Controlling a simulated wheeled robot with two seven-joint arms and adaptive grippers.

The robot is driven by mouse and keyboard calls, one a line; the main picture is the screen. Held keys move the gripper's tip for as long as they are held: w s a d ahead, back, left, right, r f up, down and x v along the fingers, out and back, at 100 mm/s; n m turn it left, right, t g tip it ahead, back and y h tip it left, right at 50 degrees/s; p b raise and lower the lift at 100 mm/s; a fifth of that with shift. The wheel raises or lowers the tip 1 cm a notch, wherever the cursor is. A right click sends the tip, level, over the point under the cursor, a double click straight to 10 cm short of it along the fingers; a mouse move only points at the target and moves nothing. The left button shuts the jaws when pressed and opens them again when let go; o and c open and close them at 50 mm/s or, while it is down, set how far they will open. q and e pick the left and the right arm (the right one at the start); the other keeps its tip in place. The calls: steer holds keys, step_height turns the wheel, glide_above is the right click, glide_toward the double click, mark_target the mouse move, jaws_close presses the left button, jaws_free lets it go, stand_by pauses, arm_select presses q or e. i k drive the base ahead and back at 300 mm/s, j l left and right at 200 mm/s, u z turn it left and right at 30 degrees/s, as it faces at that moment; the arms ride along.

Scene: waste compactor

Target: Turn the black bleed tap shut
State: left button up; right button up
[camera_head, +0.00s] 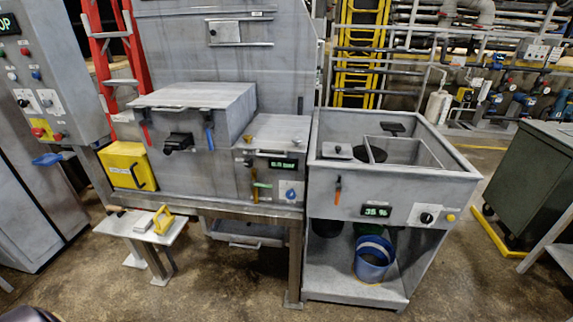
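No label lets me tell for certain which part is the black bleed tap. A black handle-like fitting (178,142) sticks out of the front of the grey compactor box (190,96), between a small red lever (145,132) and a blue lever (210,138). A black rotary knob (426,218) sits on a white plate on the right-hand unit. A black fitting (392,128) lies at the back of that unit's open top. Neither of my grippers shows in the head view.
The right-hand unit has an orange lever (338,190), a display reading 35 % (376,211) and a blue bucket (374,258) below. A small stand (130,226) is front left. The front floor is clear.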

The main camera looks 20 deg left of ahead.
mark_target(248, 163)
steer(key=j+u, duration=0.65)
steer(key=u, duration=0.3)
